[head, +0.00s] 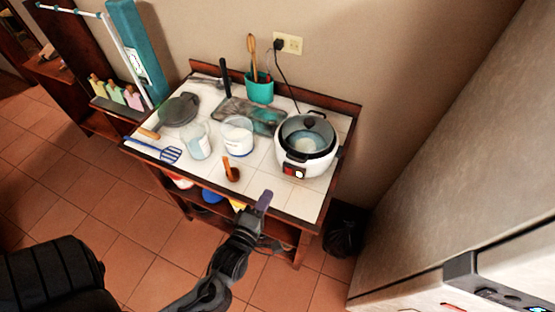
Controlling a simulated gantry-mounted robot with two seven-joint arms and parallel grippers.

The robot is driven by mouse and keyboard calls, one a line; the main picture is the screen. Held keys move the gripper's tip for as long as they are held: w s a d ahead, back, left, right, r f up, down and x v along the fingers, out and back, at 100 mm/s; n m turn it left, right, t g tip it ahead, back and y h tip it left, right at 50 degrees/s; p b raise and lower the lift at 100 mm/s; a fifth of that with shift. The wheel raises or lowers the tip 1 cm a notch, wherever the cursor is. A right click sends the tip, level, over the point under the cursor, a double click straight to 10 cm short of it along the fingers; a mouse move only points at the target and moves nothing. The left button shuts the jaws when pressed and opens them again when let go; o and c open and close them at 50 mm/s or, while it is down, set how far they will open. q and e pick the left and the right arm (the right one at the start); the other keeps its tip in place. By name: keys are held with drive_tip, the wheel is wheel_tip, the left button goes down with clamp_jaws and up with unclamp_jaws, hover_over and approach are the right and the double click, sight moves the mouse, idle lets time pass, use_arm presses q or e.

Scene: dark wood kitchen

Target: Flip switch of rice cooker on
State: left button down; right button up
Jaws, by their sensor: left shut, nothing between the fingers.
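The white rice cooker (312,170) stands upright at the right end of the tiled table, with its lid on. Its front control panel (293,171) is dark and red with a small light-coloured part; I cannot tell the switch position. My left gripper (265,199) is shut and empty, near the table's front edge. It is below and to the left of the cooker's front panel in the picture, apart from it. My right gripper is not in view.
On the tiled table (271,190) stand a glass (197,141), a white container (238,135), a teal utensil holder (259,88), a blue spatula (158,150) and a pan (179,110). A cord runs from the wall outlet (288,43). A black bag (344,231) sits at right.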

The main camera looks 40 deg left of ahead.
use_arm(q)
drive_tip(key=d+r+m+g+h+p, duration=0.1)
drive_tip(key=r+m+p, duration=0.3)
drive_tip(key=r+p, duration=0.4)
drive_tip(key=d+r+m+g+h+p, duration=0.2)
drive_tip(key=d+r+m+h+p, duration=0.1)
drive_tip(key=r+p, duration=0.6)
drive_tip(key=shift+w+r+m+h, duration=0.25)
drive_tip(key=shift+w+m+h, duration=0.25)
drive_tip(key=shift+m, duration=0.4)
drive_tip(key=shift+s, duration=0.1)
drive_tip(key=shift+r, duration=0.1)
drive_tip(key=s+d+f+m+g+h+p, duration=0.1)
drive_tip(key=s+m+g+p, duration=0.3)
drive_tip(key=s+m+g, duration=0.5)
drive_tip(key=s+d+m, duration=0.1)
drive_tip(key=s+m, duration=0.1)
drive_tip(key=m, duration=0.3)
drive_tip(key=shift+s+d+m, duration=0.2)
drive_tip(key=shift+d+m, duration=0.05)
drive_tip(key=shift+m, duration=0.05)
